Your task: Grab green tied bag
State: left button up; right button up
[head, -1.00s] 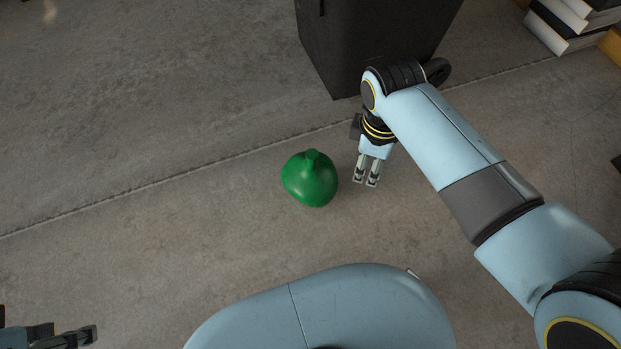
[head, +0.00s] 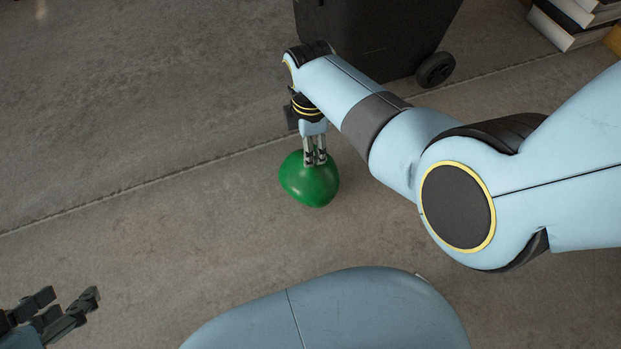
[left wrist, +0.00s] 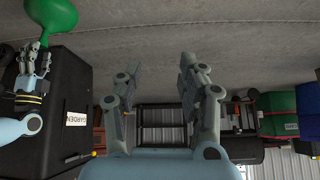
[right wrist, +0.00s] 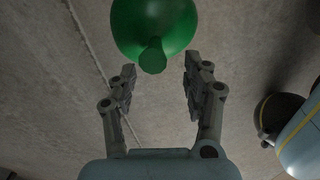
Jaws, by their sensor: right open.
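The green tied bag (head: 310,186) is round and sits on the concrete floor near the middle of the head view. My right gripper (head: 316,163) is over its top and hides the tied neck there. In the right wrist view the bag (right wrist: 154,22) is just beyond the fingertips. Its neck (right wrist: 153,57) points back between the open, empty fingers, apart from both. My left gripper (head: 72,302) is open and empty at the lower left, far from the bag. In the left wrist view the bag (left wrist: 50,13) shows at the top left.
A stack of books (head: 570,22) is at the far right. The floor left of the bag is clear.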

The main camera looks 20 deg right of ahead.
aim_at(311, 171)
jog(key=shift+f, duration=0.3)
jog(key=shift+w+f+b, duration=0.1)
jog(key=shift+f+b, duration=0.35)
jog(key=shift+b, duration=0.25)
jog(key=shift+f+b, duration=0.5)
jog(key=shift+b, duration=0.1)
jog(key=shift+w+f+b, duration=0.25)
jog(key=shift+f+b, duration=0.4)
jog(key=shift+b, duration=0.2)
jog(key=shift+f+b, duration=0.85)
jog(key=shift+b, duration=0.1)
pick_arm(q)
jog(key=w+d+r+m+t+h, duration=0.1)
jog(key=w+d+r+t, duration=0.1)
jog(key=w+r+t, duration=0.6)
notch_tip(311, 171, up, 4)
jog(key=t, duration=0.4)
jog(key=shift+w+f+m+h, duration=0.15)
jog(key=shift+w+m+h, duration=0.15)
jog(key=shift+w+h, duration=0.1)
jog(key=shift+d, duration=0.1)
pick_arm(e)
jog(key=shift+c, duration=0.3)
pick_arm(q)
jog(key=shift+s, duration=0.1)
pick_arm(e)
grip_shut()
